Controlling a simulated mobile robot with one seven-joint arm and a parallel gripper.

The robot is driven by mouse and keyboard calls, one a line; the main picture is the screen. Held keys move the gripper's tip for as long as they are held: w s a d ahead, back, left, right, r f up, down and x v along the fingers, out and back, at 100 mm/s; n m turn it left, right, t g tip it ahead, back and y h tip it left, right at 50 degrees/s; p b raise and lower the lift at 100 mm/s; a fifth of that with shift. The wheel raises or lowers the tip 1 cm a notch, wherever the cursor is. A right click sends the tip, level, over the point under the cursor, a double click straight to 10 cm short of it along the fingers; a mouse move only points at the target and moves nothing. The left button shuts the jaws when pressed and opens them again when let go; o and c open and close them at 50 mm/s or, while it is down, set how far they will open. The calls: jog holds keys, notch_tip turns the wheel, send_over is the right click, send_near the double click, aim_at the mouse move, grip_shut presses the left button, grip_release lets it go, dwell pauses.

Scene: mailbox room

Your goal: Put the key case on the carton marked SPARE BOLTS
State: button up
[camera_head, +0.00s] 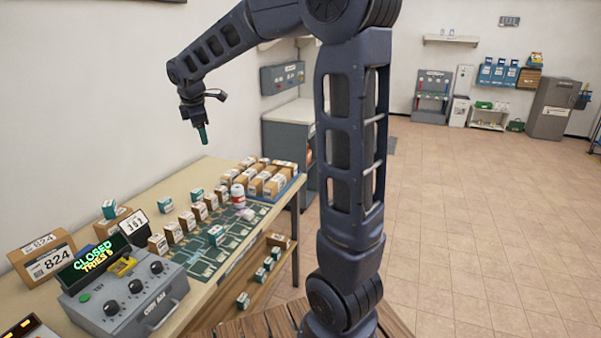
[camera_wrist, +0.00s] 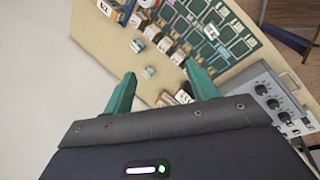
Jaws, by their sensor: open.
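My gripper (camera_head: 203,134) hangs in the air above the far side of the long bench (camera_head: 205,172) in the head view. In the wrist view my gripper (camera_wrist: 162,90) has its two green fingers wide apart, with nothing between them. Several small brown cartons with white labels, one of them here (camera_head: 157,244), stand in a row on the bench. Their labels are too small to read, so I cannot tell which is marked SPARE BOLTS. I cannot pick out the key case in either view.
A grey control box (camera_head: 125,295) with a CLOSED display stands at the bench's near end, beside a carton marked 824 (camera_head: 45,262). The tiled floor (camera_head: 480,230) at right is clear.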

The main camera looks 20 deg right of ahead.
jog(key=s+d+m, duration=1)
jog(key=s+d, duration=0.5)
jog(key=s+d+f+m, duration=0.2)
jog(key=s+d+m, duration=0.1)
jog(key=s, duration=0.4)
jog(key=s+d+f+m+y, duration=0.1)
jog(key=s+d+f+m, duration=0.2)
jog(key=s+m, duration=0.2)
jog(key=s, duration=0.2)
jog(key=shift+s+d+m, duration=0.25)
jog(key=shift+s+m, duration=0.15)
